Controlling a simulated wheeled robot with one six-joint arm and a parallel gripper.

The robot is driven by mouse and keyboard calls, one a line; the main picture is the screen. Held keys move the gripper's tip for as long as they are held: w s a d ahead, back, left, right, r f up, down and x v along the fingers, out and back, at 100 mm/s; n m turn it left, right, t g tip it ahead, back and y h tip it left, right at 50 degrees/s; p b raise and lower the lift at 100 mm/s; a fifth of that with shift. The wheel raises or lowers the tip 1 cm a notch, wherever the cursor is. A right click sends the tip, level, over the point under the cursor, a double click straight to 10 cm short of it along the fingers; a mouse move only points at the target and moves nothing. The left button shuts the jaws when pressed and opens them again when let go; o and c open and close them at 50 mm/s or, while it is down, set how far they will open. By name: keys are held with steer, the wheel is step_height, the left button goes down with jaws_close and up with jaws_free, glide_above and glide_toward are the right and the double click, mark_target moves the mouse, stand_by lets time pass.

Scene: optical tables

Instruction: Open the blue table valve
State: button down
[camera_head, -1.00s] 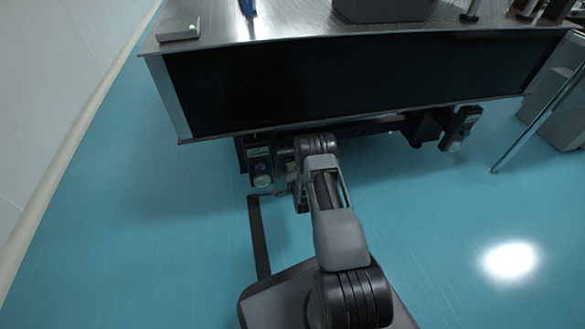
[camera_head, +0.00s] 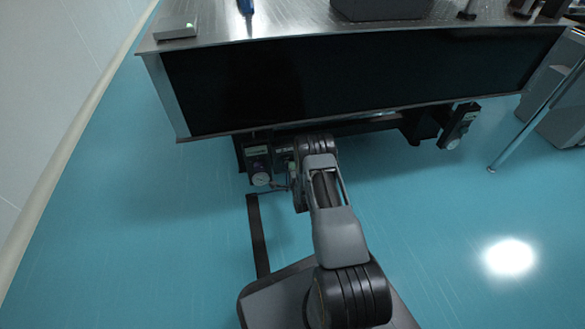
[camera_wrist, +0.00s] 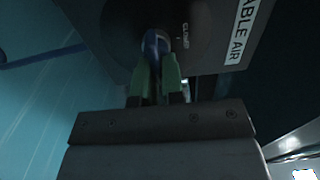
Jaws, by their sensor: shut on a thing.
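In the wrist view, the blue valve handle (camera_wrist: 155,43) sits on a dark panel (camera_wrist: 205,62). The panel carries a white label (camera_wrist: 246,30) reading "...ABLE AIR" and small "CLOSED" lettering (camera_wrist: 185,37) just right of the handle. My gripper (camera_wrist: 157,78) is shut on the blue handle, one green finger on each side. The handle's lower part is hidden between the fingers. In the head view, my arm reaches under the table's front edge, and the valve handle cannot be made out there.
The optical table (camera_head: 290,42) stands above my arm. A dark unit with a round gauge (camera_head: 261,179) hangs beneath it, left of my wrist. A similar unit (camera_head: 459,127) hangs at the right. A blue hose (camera_wrist: 40,57) shows in the wrist view. Floor is open around.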

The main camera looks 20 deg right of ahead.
stand_by(0.3)
steer(key=c, duration=1.2)
jaws_free()
steer(key=shift+c, duration=0.2)
steer(key=s+a+p, duration=0.2)
steer(key=s+p, duration=0.3)
steer(key=s, duration=0.8)
steer(key=shift+s+a, duration=0.3)
steer(key=shift+a, duration=0.1)
